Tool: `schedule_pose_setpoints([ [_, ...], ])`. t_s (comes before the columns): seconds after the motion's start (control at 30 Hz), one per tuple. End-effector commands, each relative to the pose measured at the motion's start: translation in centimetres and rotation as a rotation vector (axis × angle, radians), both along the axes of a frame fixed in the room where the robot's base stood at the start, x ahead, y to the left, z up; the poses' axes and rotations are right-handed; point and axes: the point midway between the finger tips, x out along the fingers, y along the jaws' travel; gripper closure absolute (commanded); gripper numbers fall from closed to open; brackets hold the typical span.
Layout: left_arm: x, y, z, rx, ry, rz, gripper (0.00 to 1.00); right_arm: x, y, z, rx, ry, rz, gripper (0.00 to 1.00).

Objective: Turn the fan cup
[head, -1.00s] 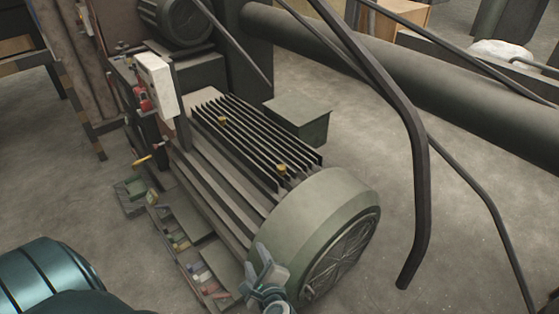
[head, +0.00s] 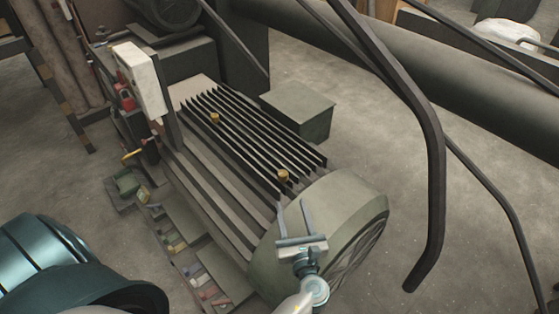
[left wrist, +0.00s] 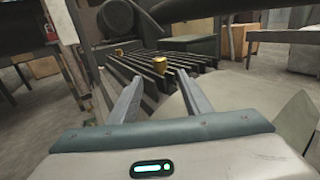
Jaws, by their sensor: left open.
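The fan cup, a small brass cup (head: 283,176), stands upright on the ribbed top of the grey-green motor (head: 345,205), close to its rounded fan end. It also shows in the left wrist view (left wrist: 160,65), straight ahead between the fingers but beyond them. My left gripper (head: 292,204) is over the fan end, just on the near side of the cup. Its two fingers (left wrist: 159,77) are apart and empty, pointing toward the cup without visibly touching it. My right gripper is not in view.
A second brass cup (head: 214,118) stands farther back on the fins. A bent dark rail (head: 430,150) rises right of the motor. A white switch box (head: 139,78) stands at the motor's left, and a dark green box (head: 298,115) behind it. Floor to the right is open.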

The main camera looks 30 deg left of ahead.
Motion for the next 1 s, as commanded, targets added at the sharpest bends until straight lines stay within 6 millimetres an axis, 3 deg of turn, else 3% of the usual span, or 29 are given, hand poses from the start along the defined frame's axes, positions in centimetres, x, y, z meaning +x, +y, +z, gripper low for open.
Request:
schedule_pose_setpoints([
  [0.47,0.6,0.6,0.0,-0.002,-0.002,0.001,0.56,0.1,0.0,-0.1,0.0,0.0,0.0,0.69],
  [0.67,2.4,2.1,0.1,-0.003,-0.005,0.001,0.56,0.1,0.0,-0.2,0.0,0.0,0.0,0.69],
  [1.0,7.0,5.8,0.0,-0.003,-0.004,0.002,0.56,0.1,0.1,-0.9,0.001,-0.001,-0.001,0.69],
])
